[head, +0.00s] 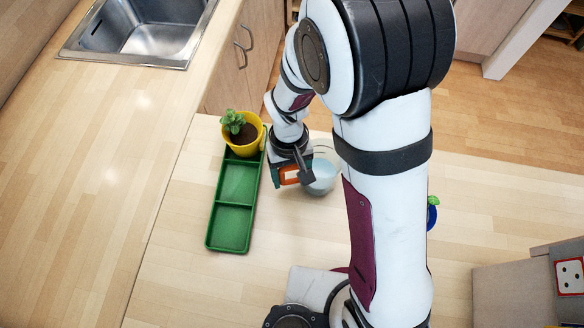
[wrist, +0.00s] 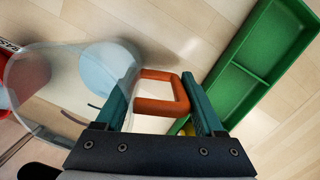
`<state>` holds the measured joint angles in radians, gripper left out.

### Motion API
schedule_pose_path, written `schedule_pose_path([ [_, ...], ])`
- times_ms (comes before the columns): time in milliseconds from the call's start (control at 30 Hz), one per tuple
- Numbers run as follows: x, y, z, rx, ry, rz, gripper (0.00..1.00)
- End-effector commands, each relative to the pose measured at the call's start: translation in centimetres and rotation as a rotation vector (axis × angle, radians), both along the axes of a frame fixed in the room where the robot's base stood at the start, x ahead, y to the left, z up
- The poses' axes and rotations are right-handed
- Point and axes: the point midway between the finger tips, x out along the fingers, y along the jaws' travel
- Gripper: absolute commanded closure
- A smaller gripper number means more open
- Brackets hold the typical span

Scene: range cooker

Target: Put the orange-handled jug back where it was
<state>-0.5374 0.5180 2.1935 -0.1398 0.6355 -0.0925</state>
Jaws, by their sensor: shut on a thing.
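The jug (head: 322,172) is clear, with a pale blue content or base, and has an orange handle (wrist: 165,90). In the head view it is just right of my gripper (head: 289,177), partly behind my arm. In the wrist view the clear jug body (wrist: 60,75) lies to the left, and the orange handle sits between the two teal fingers of my gripper (wrist: 162,80). My gripper is shut on the handle. I cannot tell whether the jug's base touches the counter.
A green divided tray (head: 231,210) lies left of my gripper; a yellow pot (head: 246,148) with a plant stands at its far end. A blue pot (head: 432,215) is partly hidden behind my arm. A red object (wrist: 5,100) shows at the wrist view's left. A sink (head: 140,38) is far left.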

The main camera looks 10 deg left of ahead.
Motion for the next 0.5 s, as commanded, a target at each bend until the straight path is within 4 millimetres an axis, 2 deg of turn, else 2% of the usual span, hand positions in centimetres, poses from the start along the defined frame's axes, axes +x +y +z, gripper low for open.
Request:
schedule_pose_path([
  [33,0.0,0.0,0.0,0.000,0.000,0.000,0.24],
  [167,0.0,0.0,0.0,0.000,0.000,0.000,0.01],
  [400,0.0,0.0,0.1,0.000,0.000,0.000,0.00],
  [500,0.3,0.1,1.5,0.002,-0.004,0.002,0.00],
])
